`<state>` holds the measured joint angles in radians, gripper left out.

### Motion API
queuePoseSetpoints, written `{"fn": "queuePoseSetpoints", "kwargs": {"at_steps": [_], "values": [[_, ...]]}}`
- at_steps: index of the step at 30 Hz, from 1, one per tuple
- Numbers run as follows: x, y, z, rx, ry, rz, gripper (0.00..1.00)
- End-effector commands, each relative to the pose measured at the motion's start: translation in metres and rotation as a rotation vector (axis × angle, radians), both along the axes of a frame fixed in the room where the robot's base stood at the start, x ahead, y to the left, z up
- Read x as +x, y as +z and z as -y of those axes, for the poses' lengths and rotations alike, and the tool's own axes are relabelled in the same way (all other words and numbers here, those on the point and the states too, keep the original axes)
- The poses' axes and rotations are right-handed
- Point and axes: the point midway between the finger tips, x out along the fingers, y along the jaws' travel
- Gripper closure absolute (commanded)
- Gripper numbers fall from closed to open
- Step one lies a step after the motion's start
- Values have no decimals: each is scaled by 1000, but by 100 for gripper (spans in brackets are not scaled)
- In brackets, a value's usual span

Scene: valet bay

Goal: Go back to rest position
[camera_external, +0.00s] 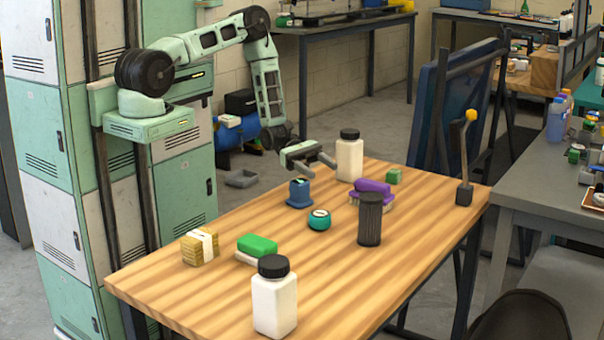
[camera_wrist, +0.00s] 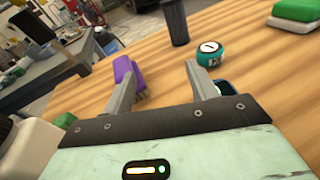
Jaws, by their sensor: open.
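My gripper (camera_external: 315,168) is open, with nothing between its fingers. It is above the far left part of the wooden table (camera_external: 190,297), near a blue cup-like item (camera_external: 299,195) and a white bottle with a black cap (camera_external: 349,158). My arm reaches out from the left, bent down at the elbow. In the wrist view both fingers of my gripper (camera_wrist: 157,90) are spread apart. A purple brush (camera_wrist: 123,70) shows beside the left finger, and a teal round item (camera_wrist: 209,53) shows beyond the right finger.
The table also holds a dark ribbed cylinder (camera_external: 370,220), a green-topped block (camera_external: 257,245), a banded tan stack (camera_external: 200,247), a front white bottle (camera_external: 274,300), a small green cube (camera_external: 394,176) and a yellow-knobbed lever (camera_external: 466,160). Lockers (camera_external: 45,180) stand at left.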

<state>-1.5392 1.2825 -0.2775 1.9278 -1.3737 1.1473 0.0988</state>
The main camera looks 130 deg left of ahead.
Motion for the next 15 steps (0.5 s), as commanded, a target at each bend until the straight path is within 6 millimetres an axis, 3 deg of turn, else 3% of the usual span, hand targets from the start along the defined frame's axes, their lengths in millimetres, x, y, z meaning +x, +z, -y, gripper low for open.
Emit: {"fn": "queuePoseSetpoints", "kwargs": {"at_steps": [6, 15], "values": [[-13, 37, 68, 264, -469, -185, 42], [-63, 99, 116, 688, -1013, -386, 42]]}}
